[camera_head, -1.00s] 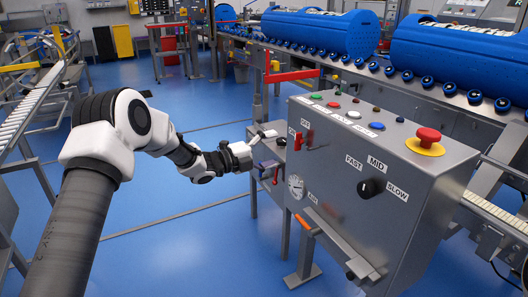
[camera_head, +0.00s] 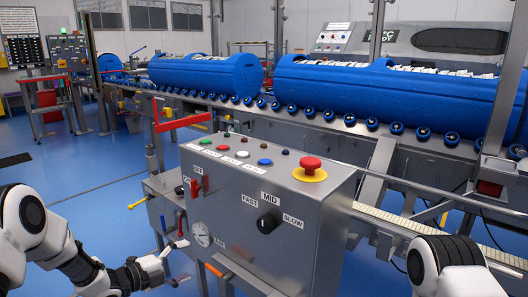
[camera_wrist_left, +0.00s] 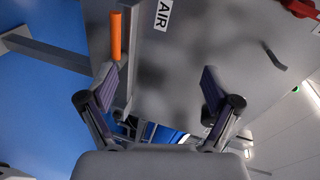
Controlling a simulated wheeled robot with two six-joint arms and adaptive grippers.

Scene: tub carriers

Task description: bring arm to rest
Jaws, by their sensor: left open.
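My left arm enters the head view at the lower left, with white and dark joints. My left gripper (camera_head: 182,262) is open and empty, beside the lower left of the grey control box (camera_head: 300,225), below its dial gauge (camera_head: 201,233). In the left wrist view my gripper (camera_wrist_left: 158,82) has its two fingers spread wide with nothing between them. The box's grey face and AIR label lie beyond. White and black parts of my right arm (camera_head: 455,265) show at the lower right. My right gripper is out of view.
An orange-ended lever (camera_head: 214,270) is close to the left gripper and also shows in the wrist view (camera_wrist_left: 116,38). A red emergency button (camera_head: 311,165) tops the box. Blue tubs (camera_head: 205,75) sit on a roller line behind. Blue floor (camera_head: 105,200) is open to the left.

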